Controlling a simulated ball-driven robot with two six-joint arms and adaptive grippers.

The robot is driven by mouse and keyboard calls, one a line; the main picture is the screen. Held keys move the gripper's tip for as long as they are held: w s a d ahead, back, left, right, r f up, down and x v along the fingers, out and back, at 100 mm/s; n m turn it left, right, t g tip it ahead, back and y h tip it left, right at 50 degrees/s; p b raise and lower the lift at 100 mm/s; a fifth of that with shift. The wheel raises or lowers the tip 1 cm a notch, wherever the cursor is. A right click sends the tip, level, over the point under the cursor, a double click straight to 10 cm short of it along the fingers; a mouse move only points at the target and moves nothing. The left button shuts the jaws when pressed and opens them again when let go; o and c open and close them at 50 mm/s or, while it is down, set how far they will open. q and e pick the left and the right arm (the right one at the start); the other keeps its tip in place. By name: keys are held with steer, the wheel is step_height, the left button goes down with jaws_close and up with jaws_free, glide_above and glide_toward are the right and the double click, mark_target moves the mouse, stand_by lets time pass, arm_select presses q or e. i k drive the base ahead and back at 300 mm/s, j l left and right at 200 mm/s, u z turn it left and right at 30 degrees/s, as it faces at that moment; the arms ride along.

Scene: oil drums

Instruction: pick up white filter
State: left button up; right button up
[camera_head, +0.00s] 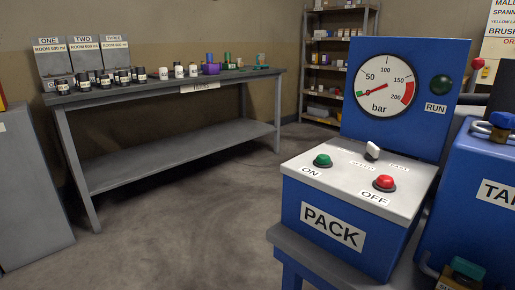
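Several small white cylinders stand upright on the grey workbench (200,83) by the far wall; they look like the white filters. Neither of my grippers is in view, and nothing is seen touching the cylinders.
Black labelled jars (123,77) and grey bins (82,54) are left of the cylinders; coloured items (211,69) are right. A blue PACK console (335,230) and blue tank (480,190) fill the right foreground. Clear floor (190,220) lies before the bench. A grey cabinet (32,195) stands left.

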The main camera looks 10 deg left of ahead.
mark_target(163, 75)
steer(key=i+j, duration=0.35)
steer(key=j, duration=0.2)
steer(key=i+j, duration=0.35)
steer(key=j, duration=0.2)
steer(key=i+j+u, duration=0.1)
steer(key=i+j, duration=0.2)
steer(key=j, duration=0.25)
steer(key=i+j, duration=0.75)
steer(key=j, duration=0.3)
